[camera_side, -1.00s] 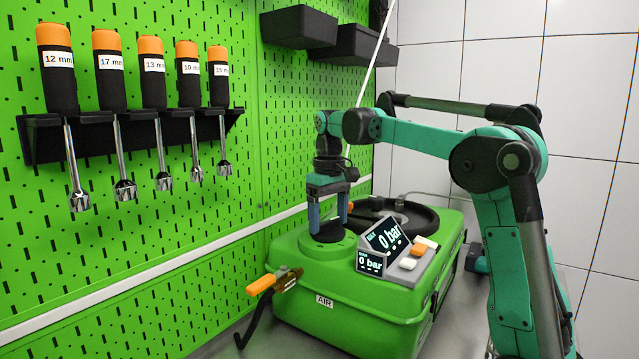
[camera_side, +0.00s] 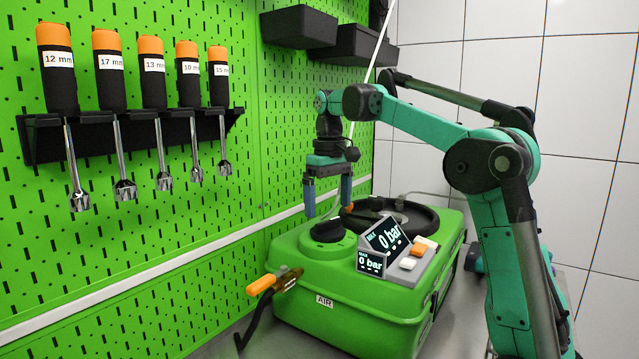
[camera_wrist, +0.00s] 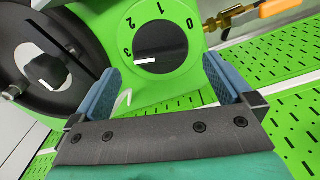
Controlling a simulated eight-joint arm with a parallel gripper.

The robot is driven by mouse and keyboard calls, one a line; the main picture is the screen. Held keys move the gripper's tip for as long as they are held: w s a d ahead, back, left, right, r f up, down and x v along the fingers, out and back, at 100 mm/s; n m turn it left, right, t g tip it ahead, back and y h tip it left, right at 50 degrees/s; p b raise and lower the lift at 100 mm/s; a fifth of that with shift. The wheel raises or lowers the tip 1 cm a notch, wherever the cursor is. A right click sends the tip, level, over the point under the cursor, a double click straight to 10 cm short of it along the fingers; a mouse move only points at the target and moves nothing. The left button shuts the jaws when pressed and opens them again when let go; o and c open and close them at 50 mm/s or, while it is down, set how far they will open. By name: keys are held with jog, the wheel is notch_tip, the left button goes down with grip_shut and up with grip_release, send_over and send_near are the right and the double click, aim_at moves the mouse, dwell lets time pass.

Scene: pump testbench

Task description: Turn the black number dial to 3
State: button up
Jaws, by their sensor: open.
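The black number dial (camera_side: 327,231) sits on a round green base at the left end of the green pump case.
A brass air valve with an orange handle (camera_side: 262,285) sticks out at left. The green pegboard (camera_side: 200,250) stands close on the left.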

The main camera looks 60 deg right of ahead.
jog(key=shift+r, duration=1.2)
jog(key=s+a+f+n+t, duration=0.1)
jog(key=s+a+f+t, duration=0.2)
jog(key=a+f, duration=0.3)
jog(key=s+a+f+n+t, duration=0.1)
jog(key=s+a+f+t, duration=0.3)
jog(key=a+f, duration=0.3)
jog(key=a, duration=0.4)
jog(key=shift+s+n, duration=0.2)
jog(key=shift+n, duration=0.2)
